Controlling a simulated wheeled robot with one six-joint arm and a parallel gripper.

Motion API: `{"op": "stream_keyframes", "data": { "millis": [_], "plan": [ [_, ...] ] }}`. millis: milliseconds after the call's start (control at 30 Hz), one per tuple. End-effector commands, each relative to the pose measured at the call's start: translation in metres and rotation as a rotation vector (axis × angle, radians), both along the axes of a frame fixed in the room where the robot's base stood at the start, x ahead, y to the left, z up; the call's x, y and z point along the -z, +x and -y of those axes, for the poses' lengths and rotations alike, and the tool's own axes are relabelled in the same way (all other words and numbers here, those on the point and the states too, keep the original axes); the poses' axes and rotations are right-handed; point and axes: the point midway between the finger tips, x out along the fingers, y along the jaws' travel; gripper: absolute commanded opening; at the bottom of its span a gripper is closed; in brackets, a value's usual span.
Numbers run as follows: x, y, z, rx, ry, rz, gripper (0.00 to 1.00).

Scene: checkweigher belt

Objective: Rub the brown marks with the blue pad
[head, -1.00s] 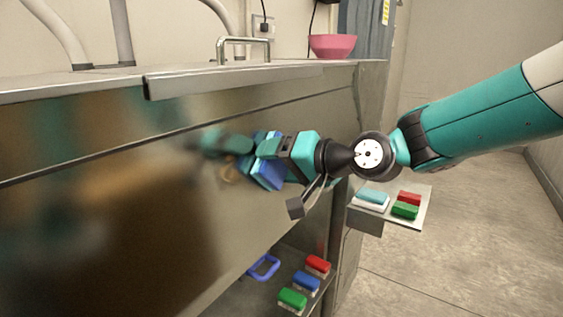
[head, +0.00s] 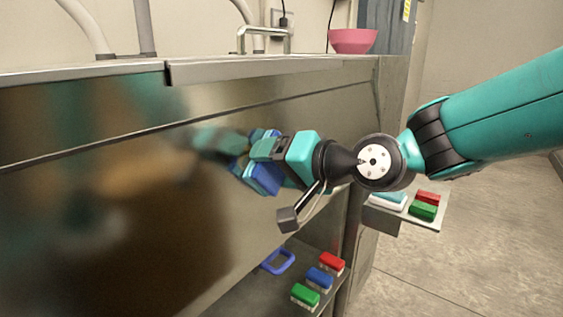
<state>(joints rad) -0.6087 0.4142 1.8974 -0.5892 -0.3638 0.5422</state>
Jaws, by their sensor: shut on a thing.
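My gripper (head: 264,160) is shut on a blue pad (head: 264,180) and holds it at the upright, shiny steel panel (head: 310,120). The pad's face is turned toward the panel. I cannot tell whether it touches the steel. The panel mirrors the gripper and pad just to the left. No brown mark can be made out clearly now; the spot by the pad is covered by the gripper and pad. The broad brown tone at the lower left of the panel looks like a blurred reflection.
Red (head: 331,262), blue (head: 320,278) and green (head: 305,295) blocks and a blue ring (head: 278,262) lie on a low shelf. A side shelf (head: 399,221) holds teal, red and green blocks. A pink bowl (head: 352,41) stands on top, by a metal handle (head: 264,32).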

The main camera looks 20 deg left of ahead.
Motion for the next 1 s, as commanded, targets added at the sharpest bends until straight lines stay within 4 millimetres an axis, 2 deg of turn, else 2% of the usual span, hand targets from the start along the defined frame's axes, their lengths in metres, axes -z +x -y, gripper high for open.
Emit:
{"op": "stream_keyframes", "data": {
  "millis": [267,500,833,1000],
  "plan": [
    [0.000,-0.025,-0.009,-0.004,0.001,-0.001,0.49],
    [0.000,-0.031,-0.012,-0.002,0.000,0.001,0.49],
    [0.000,-0.057,-0.024,-0.004,0.001,-0.001,0.49],
    [0.000,-0.059,-0.026,-0.003,0.001,-0.001,0.49]
  ]
}}
